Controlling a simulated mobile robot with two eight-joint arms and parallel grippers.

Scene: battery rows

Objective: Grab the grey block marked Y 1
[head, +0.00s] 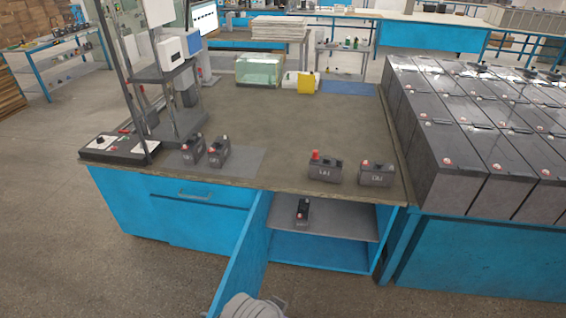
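Several small dark grey blocks are in the head view. Two stand side by side on a grey mat at the left of the bench: a left one (193,150) and a right one (219,151). Two more stand near the bench's front right: one with a red knob (325,169) and one beside it (376,174). Another block (303,211) is on the shelf inside the open cabinet. Their front marks are too small to read surely, so I cannot tell which is Y 1. Neither gripper's fingers show; only a grey rounded part of mine is at the bottom edge.
The brown bench top (290,115) is mostly clear in its middle. A blue cabinet door (243,262) stands open towards me. A tall stand (178,110) rises at the left. Large dark batteries (450,160) fill the right side. A glass tank (259,70) is at the back.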

